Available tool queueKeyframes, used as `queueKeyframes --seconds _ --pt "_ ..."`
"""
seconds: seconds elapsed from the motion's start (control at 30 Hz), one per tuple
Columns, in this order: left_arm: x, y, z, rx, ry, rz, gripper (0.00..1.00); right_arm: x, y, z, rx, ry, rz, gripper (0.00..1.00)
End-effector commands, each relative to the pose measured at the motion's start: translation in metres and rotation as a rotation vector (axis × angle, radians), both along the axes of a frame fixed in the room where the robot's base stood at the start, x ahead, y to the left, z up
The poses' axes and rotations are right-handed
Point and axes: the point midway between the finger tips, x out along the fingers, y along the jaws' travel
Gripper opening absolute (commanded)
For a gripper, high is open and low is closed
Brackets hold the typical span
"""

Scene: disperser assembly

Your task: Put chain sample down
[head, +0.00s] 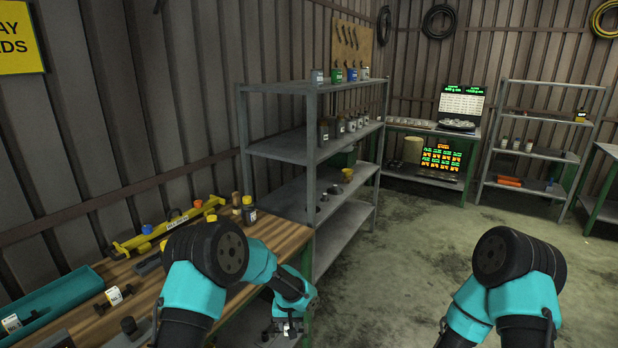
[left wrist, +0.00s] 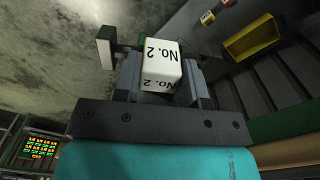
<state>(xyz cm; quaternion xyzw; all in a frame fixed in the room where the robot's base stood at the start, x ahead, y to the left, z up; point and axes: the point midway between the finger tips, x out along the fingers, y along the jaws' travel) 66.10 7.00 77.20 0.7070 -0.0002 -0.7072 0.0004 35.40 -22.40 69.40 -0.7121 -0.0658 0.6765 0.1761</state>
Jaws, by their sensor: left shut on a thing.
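My left gripper (head: 287,328) hangs low beside the front right edge of the wooden workbench, near the bottom of the head view. In the left wrist view the left gripper (left wrist: 162,88) is shut on the chain sample, whose white tag (left wrist: 162,62) reads "No. 2". A dark bar of the sample sticks out past the fingers, with a block at its left end. Most of the sample is hidden by the tag and fingers. My right arm shows at the lower right of the head view, but its gripper is out of frame.
The wooden workbench (head: 279,232) holds a teal tray (head: 50,303), another white-tagged dark piece (head: 114,296) and a yellow tool (head: 165,233). A grey shelf unit (head: 311,160) stands just beyond its right end. Open concrete floor (head: 410,270) lies to the right.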

Motion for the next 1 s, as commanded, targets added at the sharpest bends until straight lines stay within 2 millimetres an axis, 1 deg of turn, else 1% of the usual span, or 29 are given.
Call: queueKeyframes --seconds 0.17,0.27,0.37,0.5,0.57,0.6,0.8,0.9,1.0 --pt "-0.002 0.003 0.009 0.0 -0.003 0.013 0.05 0.0 0.0 0.0 0.0 0.0 0.0 0.43" --pt "-0.008 0.008 0.024 0.0 -0.003 0.035 0.05 0.0 0.0 0.0 0.0 0.0 0.0 0.43" --pt "-0.017 0.015 0.045 0.0 -0.004 0.071 0.05 0.0 0.0 0.0 0.0 0.0 0.0 0.43" --pt "-0.037 0.028 0.082 0.0 -0.007 0.136 0.05 0.0 0.0 0.0 0.0 0.0 0.0 0.43" --pt "-0.047 0.034 0.097 0.001 -0.006 0.166 0.05 0.0 0.0 0.0 0.0 0.0 0.0 0.43" --pt "-0.054 0.038 0.107 0.0 -0.006 0.185 0.05 0.0 0.0 0.0 0.0 0.0 0.0 0.43" --pt "-0.093 0.059 0.153 0.0 -0.005 0.283 0.05 0.0 0.0 0.0 0.0 0.0 0.0 0.43" --pt "-0.112 0.068 0.171 0.0 -0.004 0.328 0.05 0.0 0.0 0.0 0.0 0.0 0.0 0.43" --pt "-0.126 0.075 0.183 -0.001 -0.003 0.361 0.05 0.0 0.0 0.0 0.0 0.0 0.0 0.43"
